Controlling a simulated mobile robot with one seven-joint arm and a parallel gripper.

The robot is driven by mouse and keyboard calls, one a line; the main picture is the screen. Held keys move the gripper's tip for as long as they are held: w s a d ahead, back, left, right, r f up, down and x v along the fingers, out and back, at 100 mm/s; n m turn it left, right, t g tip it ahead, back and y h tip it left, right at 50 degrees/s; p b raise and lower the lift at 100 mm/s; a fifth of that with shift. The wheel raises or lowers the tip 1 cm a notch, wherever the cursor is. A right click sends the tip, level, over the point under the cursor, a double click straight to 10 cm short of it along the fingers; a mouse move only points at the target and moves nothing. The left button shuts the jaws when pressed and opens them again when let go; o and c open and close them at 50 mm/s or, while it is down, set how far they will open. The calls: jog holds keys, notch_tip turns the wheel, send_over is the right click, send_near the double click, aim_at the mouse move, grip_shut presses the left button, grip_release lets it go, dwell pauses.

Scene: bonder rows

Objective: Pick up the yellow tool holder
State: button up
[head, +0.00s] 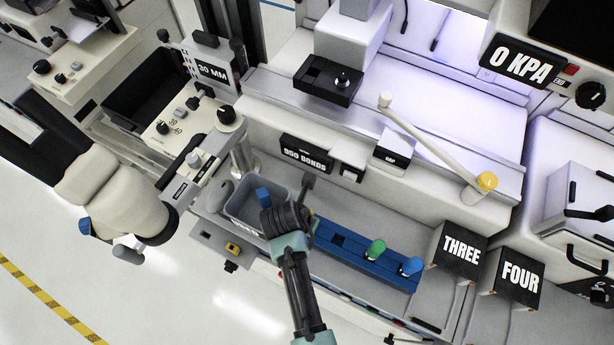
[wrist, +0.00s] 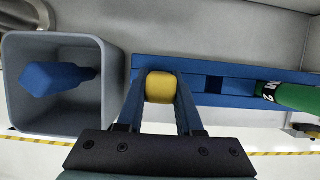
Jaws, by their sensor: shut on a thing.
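The yellow tool holder (wrist: 161,86) shows its rounded yellow end between my fingers in the wrist view. My gripper (wrist: 161,100) is shut on it, a finger on each side. In the head view my gripper (head: 290,218) is over the left end of the blue rack (head: 340,255), and it hides the yellow holder there. The rack (wrist: 222,97) lies behind the holder in the wrist view. I cannot tell whether the holder's lower part is still in the rack.
A grey bin (head: 236,205) with a blue-handled tool (head: 264,196) stands just left of my gripper. A green holder (head: 376,247) and a blue holder (head: 411,266) stand in the rack's right part. Black blocks marked THREE (head: 460,252) and FOUR (head: 519,281) stand farther right.

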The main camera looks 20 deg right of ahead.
jog(key=shift+r, duration=0.15)
grip_shut()
notch_tip(320, 180, up, 9)
jog(key=shift+f+b, duration=0.1)
jog(key=shift+b, duration=0.35)
jog(key=shift+r, duration=0.5)
